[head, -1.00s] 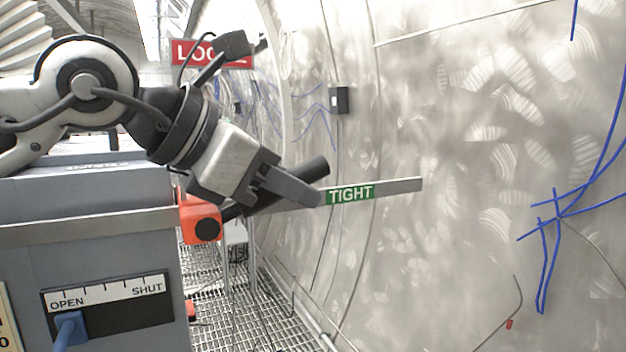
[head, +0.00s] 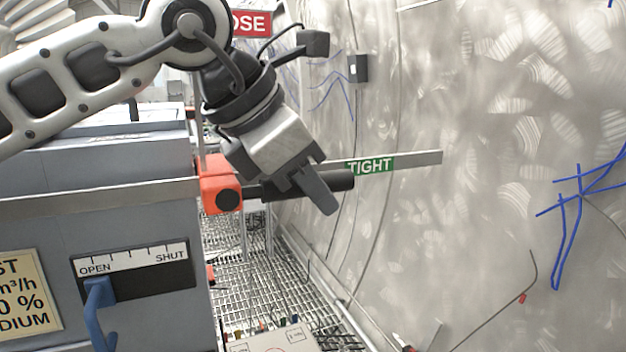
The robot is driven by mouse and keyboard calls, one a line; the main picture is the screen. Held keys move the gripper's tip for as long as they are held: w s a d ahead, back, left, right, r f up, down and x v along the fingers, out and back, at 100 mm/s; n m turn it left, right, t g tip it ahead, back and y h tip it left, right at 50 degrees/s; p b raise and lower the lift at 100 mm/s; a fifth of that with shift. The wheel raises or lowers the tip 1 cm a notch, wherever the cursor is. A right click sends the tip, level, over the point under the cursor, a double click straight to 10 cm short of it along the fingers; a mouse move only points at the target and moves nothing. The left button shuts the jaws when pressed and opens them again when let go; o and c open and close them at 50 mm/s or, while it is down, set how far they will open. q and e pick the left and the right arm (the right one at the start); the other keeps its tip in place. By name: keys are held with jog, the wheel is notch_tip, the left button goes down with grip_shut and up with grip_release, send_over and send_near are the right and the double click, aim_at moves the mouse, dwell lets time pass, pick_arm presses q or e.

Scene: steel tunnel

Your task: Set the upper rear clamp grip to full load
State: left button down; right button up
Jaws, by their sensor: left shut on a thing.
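The orange clamp body (head: 217,182) with a round black knob sits at the right end of the grey cabinet. Its black grip (head: 341,182) points right, nearly level, with its free end just below the green TIGHT label (head: 370,165) on a grey bar. A red label (head: 252,22), partly hidden and ending in OSE, is higher up behind my arm. My left gripper (head: 310,190) is shut around the black grip, coming from above; its fingers hide the grip's middle. My right gripper is not in view.
The grey cabinet (head: 90,165) fills the left, with a blue lever (head: 98,310) at the OPEN end of its scale. The brushed steel tunnel wall (head: 480,90) is on the right. A grated floor (head: 255,265) lies between them. A pale panel (head: 275,341) shows at the bottom.

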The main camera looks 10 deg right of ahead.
pick_arm(q)
jog(key=shift+f, duration=0.1)
jog(key=c, duration=1.2)
grip_release()
jog(key=shift+c, duration=0.2)
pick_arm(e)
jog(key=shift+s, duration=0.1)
pick_arm(q)
jog(key=shift+s+a+r+p, duration=0.1)
jog(key=shift+a+r+p, duration=0.2)
jog(key=shift+r, duration=0.3)
jog(key=p+v, duration=0.2)
jog(key=v, duration=0.4)
jog(key=shift+s+a+r, duration=0.25)
jog(key=shift+a, duration=0.05)
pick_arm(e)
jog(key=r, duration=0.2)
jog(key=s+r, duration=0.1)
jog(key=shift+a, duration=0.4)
